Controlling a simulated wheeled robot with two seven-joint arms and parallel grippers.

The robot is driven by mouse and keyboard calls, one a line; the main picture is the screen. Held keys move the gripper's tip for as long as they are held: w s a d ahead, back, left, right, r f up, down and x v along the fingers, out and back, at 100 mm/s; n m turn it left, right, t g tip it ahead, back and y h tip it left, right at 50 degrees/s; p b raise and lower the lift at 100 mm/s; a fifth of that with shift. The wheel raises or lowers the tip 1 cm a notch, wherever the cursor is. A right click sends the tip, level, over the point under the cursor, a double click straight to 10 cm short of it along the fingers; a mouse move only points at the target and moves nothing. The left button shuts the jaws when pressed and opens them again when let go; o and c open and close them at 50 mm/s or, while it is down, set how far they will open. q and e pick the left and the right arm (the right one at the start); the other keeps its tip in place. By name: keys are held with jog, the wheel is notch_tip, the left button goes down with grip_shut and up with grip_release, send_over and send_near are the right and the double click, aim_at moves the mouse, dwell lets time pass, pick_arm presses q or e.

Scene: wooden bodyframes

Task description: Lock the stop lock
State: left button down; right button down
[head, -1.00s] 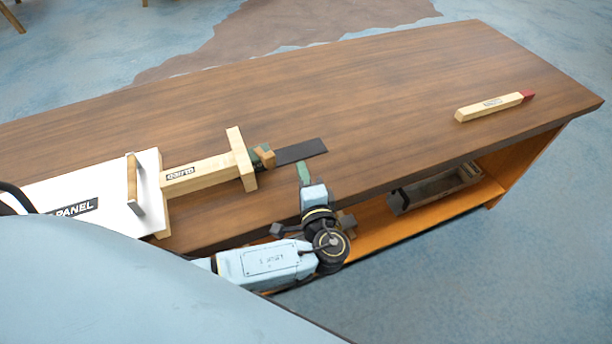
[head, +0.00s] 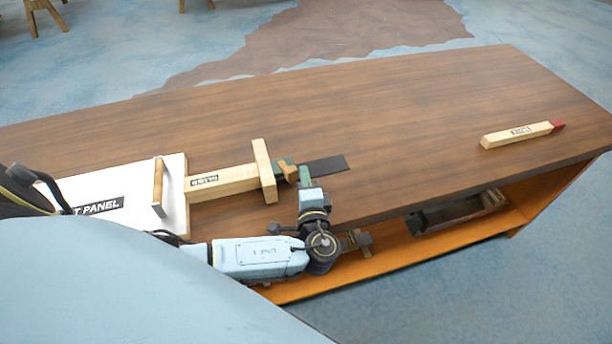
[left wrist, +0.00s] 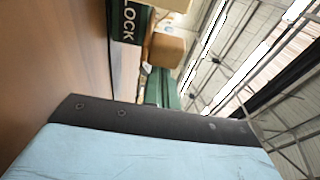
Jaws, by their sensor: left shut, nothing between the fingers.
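The stop lock is a small dark green block with a wooden lever (head: 288,170), at the right end of a wooden bar with a crosspiece (head: 264,170) on the bench. In the left wrist view its dark green face (left wrist: 127,20) reads "LOCK", with a wooden block (left wrist: 168,50) beside it. My left gripper (head: 305,173) is shut and empty, its green fingertips just right of the lever. In the left wrist view the fingertips (left wrist: 161,88) are close to the wooden block; I cannot tell whether they touch. My right gripper is not in view.
A white panel (head: 125,190) with a wooden handle (head: 158,187) lies left of the bar. A dark strip (head: 325,165) lies behind my gripper. A red-tipped wooden stick (head: 517,134) is far right. A grey tray (head: 455,213) sits on the lower shelf. The back of the bench is clear.

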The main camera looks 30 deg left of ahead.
pick_arm(q)
jog(key=shift+s+a+m+t+h+p, duration=0.2)
jog(key=shift+s+m+t+h+p, duration=0.15)
jog(key=shift+s+m+t+h, duration=0.25)
jog(key=shift+s+a, duration=0.15)
jog(key=shift+s, duration=0.2)
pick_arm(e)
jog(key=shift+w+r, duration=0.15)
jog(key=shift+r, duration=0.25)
pick_arm(q)
jog(key=shift+w, duration=0.1)
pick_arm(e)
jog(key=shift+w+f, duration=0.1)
pick_arm(q)
jog(key=shift+w+d, duration=0.2)
jog(key=shift+d, duration=0.1)
jog(key=shift+w+d+b, duration=0.8)
jog(key=shift+w+d, duration=0.25)
jog(key=shift+w, duration=0.1)
jog(key=v, duration=0.9)
jog(key=shift+s+a+r, duration=0.1)
jog(key=shift+s+a, duration=0.1)
jog(key=shift+s, duration=0.4)
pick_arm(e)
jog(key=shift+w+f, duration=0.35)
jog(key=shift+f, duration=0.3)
